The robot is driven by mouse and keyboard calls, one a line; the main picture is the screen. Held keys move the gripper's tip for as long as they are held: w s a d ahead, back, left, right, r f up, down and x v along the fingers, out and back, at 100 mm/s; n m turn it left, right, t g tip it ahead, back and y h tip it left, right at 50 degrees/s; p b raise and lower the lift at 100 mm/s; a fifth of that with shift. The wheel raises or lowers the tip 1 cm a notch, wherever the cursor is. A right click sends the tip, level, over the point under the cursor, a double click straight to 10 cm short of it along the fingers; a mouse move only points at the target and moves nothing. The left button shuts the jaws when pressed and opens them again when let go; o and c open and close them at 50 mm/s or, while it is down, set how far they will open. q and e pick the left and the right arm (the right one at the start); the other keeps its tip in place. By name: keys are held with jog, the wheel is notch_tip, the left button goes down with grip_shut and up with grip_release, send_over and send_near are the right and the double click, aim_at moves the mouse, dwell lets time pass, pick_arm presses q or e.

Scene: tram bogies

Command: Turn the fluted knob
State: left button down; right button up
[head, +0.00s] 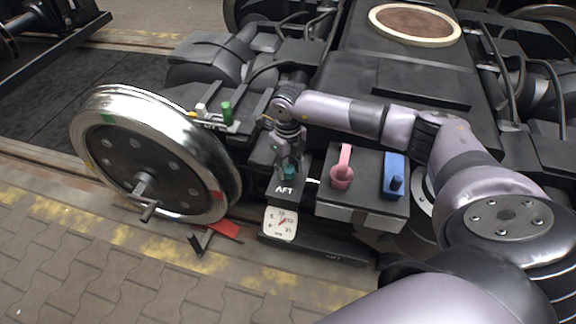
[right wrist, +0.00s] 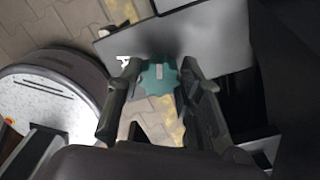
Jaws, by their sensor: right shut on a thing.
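The fluted knob (right wrist: 160,78) is teal with a scalloped rim and a pale mark on its face. It sits between the fingers of my right gripper (right wrist: 160,90) in the right wrist view, with a finger at each side. In the head view my right gripper (head: 288,165) points down onto the knob (head: 289,172), which shows only in part behind the fingers. The knob is on a dark box (head: 284,187) marked AFT. My right gripper is shut on the knob. My left gripper is not in view.
A dial gauge (head: 281,224) with a red needle is below the AFT box. A pink lever (head: 343,170) and a blue block (head: 394,175) stand on the box to the right. A large steel wheel (head: 150,155) is at left, with a red wedge (head: 222,229) near its foot.

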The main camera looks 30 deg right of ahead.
jog(key=n, duration=0.4)
jog(key=shift+n, duration=0.3)
jog(key=n, duration=0.5)
jog(key=shift+n+b, duration=0.3)
jog(key=n, duration=0.4)
jog(key=shift+b, duration=0.35)
jog(key=n, duration=0.5)
jog(key=shift+b, duration=0.35)
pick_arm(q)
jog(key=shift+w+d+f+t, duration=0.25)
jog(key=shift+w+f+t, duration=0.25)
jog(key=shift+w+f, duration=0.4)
pick_arm(e)
jog(key=shift+s+n, duration=0.1)
jog(key=shift+n, duration=0.9)
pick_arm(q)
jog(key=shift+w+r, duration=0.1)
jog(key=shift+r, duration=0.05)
pick_arm(e)
jog(key=o, duration=1.2)
jog(key=shift+c, duration=0.2)
